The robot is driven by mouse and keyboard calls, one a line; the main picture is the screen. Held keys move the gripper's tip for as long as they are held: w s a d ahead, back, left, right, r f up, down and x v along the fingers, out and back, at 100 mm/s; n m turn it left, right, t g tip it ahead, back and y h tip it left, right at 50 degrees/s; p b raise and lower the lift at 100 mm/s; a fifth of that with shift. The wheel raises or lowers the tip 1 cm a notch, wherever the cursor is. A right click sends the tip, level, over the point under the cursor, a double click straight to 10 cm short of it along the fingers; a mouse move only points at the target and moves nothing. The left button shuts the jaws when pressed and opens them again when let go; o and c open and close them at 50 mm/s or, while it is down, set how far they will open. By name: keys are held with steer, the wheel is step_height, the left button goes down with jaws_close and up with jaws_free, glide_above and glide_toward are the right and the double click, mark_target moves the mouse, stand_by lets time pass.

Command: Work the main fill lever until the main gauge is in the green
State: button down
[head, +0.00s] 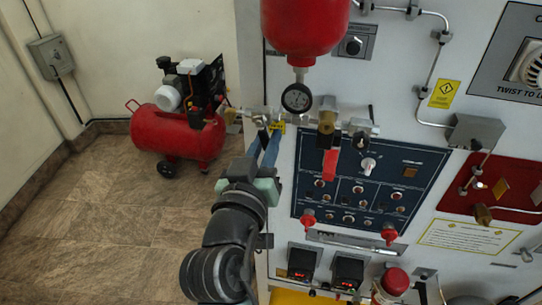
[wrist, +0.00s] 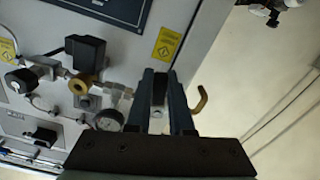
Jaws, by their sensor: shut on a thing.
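The main gauge (head: 296,97), a round black-rimmed dial, sits under a red vessel on the pipe run; its needle and any green band are too small to read. It also shows in the wrist view (wrist: 109,120), left of the fingers. My gripper (head: 270,147) reaches up to the left end of the pipe run, below and left of the gauge. In the wrist view its two blue fingers (wrist: 161,100) are closed around a dark piece (wrist: 158,92), seemingly the main fill lever. The fingers hide most of it, so its angle cannot be told.
A red handle (head: 330,165) hangs below a brass valve (head: 326,121) right of the gauge. The red vessel (head: 305,25) is just above. A blue control panel (head: 340,205) lies behind. A red compressor (head: 180,133) stands on the floor at left; floor before it is clear.

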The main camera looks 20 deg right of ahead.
steer(key=b, duration=0.1)
steer(key=m, duration=0.1)
steer(key=m+b, duration=0.1)
steer(key=shift+w+a+f+b, duration=0.2)
steer(key=shift+w+a+b, duration=0.05)
steer(key=shift+a+b, duration=0.1)
steer(key=shift+a+m+b, duration=0.1)
steer(key=shift+m+b, duration=0.2)
steer(key=shift+m, duration=0.2)
steer(key=shift+r, duration=0.15)
steer(key=c, duration=0.8)
jaws_free()
steer(key=b+v, duration=0.3)
steer(key=v, duration=1)
steer(key=shift+w, duration=0.1)
